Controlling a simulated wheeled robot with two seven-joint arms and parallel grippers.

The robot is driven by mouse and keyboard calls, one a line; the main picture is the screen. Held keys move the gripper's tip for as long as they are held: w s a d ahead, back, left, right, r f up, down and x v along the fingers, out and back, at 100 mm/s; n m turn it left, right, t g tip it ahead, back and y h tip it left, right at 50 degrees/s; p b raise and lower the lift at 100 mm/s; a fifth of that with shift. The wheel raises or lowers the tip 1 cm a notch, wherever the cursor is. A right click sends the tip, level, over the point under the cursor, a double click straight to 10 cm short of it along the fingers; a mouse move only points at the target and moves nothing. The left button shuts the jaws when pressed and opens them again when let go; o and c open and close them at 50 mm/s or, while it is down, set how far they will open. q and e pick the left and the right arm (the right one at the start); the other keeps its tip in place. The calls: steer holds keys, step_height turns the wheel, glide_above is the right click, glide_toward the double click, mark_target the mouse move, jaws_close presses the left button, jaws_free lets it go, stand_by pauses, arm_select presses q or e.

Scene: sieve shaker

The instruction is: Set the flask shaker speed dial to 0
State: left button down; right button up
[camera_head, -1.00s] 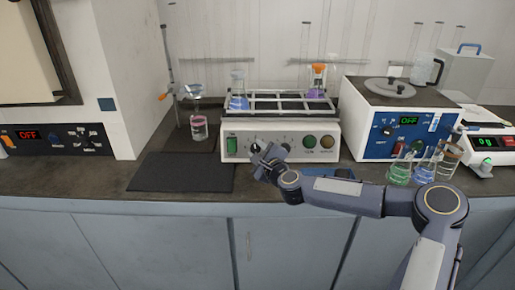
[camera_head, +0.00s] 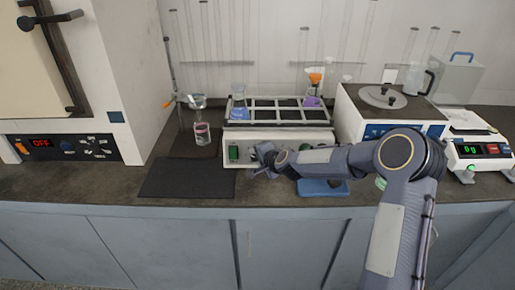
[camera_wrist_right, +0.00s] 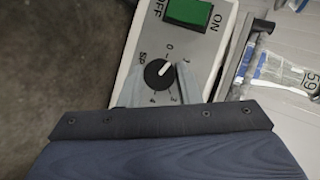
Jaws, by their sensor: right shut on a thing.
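The flask shaker (camera_head: 290,143) stands at the back middle, with its control panel facing me. Its speed dial (camera_wrist_right: 158,73) is a round black knob with a white pointer line, seen in the right wrist view. The pointer is turned toward the upper right there, near the printed 0 but not clearly on it; some marks are hidden by a finger. My right gripper (camera_head: 258,159) is at the left part of the panel and covers the dial in the head view. Its fingers are shut on the dial, one on each side. My left gripper is not in view.
A green ON/OFF switch (camera_wrist_right: 188,12) sits beside the dial. Flasks stand in the rack on the shaker. A black mat (camera_head: 187,178) lies to the left, a blue pad (camera_head: 322,190) in front, and a white and blue machine (camera_head: 350,105) to the right.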

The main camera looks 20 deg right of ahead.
steer(key=n+p, duration=0.1)
steer(key=p, duration=0.1)
steer(key=n+g+h+p, duration=0.1)
steer(key=p, duration=0.1)
steer(key=shift+a+r, duration=0.15)
steer(key=shift+r, duration=0.2)
steer(key=shift+f+n+g+p, duration=0.25)
steer(key=shift+n+g+p, duration=0.15)
steer(key=shift+n+p, duration=0.6)
steer(key=shift+h, duration=0.3)
steer(key=shift+f, duration=0.1)
steer(key=o, duration=1)
steer(key=shift+c, duration=0.2)
steer(key=shift+w, duration=0.1)
steer(key=v, duration=0.8)
steer(key=shift+b, duration=0.3)
